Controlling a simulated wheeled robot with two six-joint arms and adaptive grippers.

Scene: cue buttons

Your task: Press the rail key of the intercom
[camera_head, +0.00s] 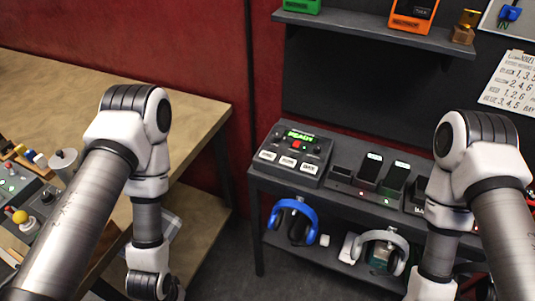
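The intercom (278,142) is a dark box on the left end of the grey shelf unit's top. A green display (299,135) on it reads READY, and a small red button (296,145) sits below the display. Three white labelled keys line its front: a left key (267,155), a middle key (287,162) and a right key (308,168). Their lettering is too small to read, so I cannot tell which is the rail key. Both my arms reach down past the bottom edge, and neither gripper shows. Nothing touches the intercom.
Dark holders with handsets (395,177) stand right of the intercom, partly behind my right arm. Blue headphones (303,212) and grey headphones (398,240) are below. A wooden table (190,125) is at left, with a control panel (35,195). A wall shelf (370,32) hangs above.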

